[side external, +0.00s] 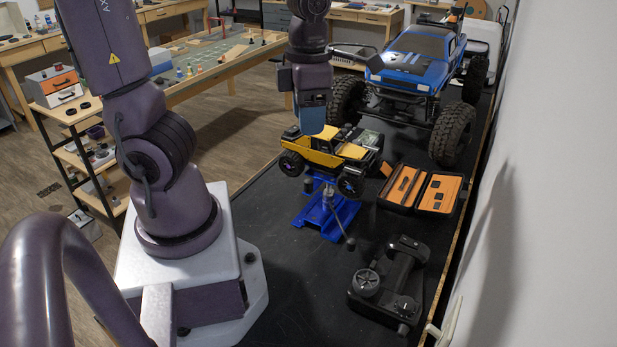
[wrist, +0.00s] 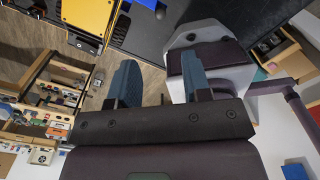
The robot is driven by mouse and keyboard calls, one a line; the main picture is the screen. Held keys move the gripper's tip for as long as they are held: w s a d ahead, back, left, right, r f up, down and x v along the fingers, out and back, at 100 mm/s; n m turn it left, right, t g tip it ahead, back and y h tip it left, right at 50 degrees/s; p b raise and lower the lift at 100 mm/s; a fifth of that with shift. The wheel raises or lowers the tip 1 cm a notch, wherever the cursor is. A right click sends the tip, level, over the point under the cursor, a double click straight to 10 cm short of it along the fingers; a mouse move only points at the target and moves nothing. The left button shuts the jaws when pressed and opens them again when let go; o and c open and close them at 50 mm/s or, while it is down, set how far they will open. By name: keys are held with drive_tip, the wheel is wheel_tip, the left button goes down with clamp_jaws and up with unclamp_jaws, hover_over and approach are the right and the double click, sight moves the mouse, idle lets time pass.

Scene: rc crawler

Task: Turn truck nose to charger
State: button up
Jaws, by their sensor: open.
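A yellow and black toy truck (side external: 338,148) sits raised on a blue stand (side external: 328,212) on the black bench top. Its yellow hood end appears to point left, and its grey-loaded end is at the right. My gripper (side external: 313,118) points down just above and behind the truck's left part; contact cannot be told there. In the wrist view, my gripper (wrist: 160,82) has its two blue fingers apart with nothing between them. Part of the truck (wrist: 88,15) shows beyond the left finger at the top edge. I cannot tell for certain which thing is the charger.
A black device with a round dial (side external: 388,283) lies at the front right. An open case with orange lining (side external: 422,188) lies right of the truck. A large blue truck (side external: 415,65) stands behind, near the white wall. Bare bench top lies in front of the stand.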

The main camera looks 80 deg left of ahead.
sight(309, 180)
drive_tip(key=shift+n, duration=0.4)
wheel_tip(309, 180, down, 13)
idle(0.4)
drive_tip(key=shift+c, duration=0.3)
clamp_jaws()
